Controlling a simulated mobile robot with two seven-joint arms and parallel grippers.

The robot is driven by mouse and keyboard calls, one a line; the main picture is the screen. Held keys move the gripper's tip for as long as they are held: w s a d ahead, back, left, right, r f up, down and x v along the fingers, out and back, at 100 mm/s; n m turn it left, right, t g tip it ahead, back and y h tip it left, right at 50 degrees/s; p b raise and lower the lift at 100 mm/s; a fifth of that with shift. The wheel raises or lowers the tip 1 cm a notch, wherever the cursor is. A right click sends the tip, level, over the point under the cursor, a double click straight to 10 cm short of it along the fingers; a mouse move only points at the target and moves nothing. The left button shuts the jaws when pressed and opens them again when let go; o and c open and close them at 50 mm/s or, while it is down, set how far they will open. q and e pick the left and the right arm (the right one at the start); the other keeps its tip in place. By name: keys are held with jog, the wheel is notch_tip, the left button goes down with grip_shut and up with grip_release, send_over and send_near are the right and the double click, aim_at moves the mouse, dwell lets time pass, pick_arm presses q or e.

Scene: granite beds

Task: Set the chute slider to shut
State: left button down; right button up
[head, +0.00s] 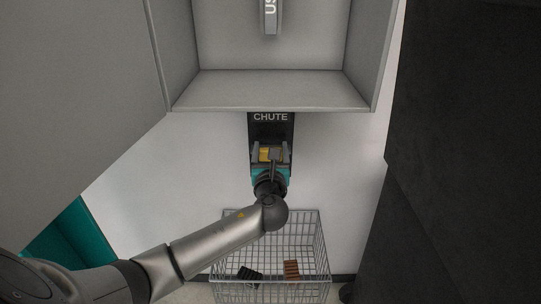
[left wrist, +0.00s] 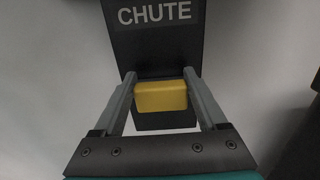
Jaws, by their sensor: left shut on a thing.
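The chute slider is a dark panel (head: 271,131) labelled CHUTE on the wall below a grey cabinet. It also shows in the left wrist view (left wrist: 158,50). Its yellow knob (left wrist: 161,96) sits between the fingers of my left gripper (left wrist: 160,95). In the head view the knob (head: 265,155) is partly covered by the gripper (head: 270,154). The left gripper is shut on the yellow knob, with a finger at each side. Any marks for the slider's positions are hidden or too small to tell. My right gripper is not in view.
A wire basket (head: 316,255) with a black item (head: 249,274) and a brown item (head: 291,270) stands below the slider. The grey open cabinet (head: 270,90) juts out above. A tall dark block (head: 460,150) stands at the right. A teal surface (head: 78,238) shows at lower left.

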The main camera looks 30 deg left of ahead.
pick_arm(q)
jog(key=shift+r, duration=0.1)
jog(key=shift+c, duration=1.8)
grip_release()
jog(key=o, duration=0.4)
jog(key=shift+w+a, duration=0.1)
jog(key=shift+w, duration=0.05)
jog(key=shift+c, duration=0.2)
jog(key=p+v, duration=0.2)
jog(key=v, duration=1.3)
jog(key=shift+s, duration=0.2)
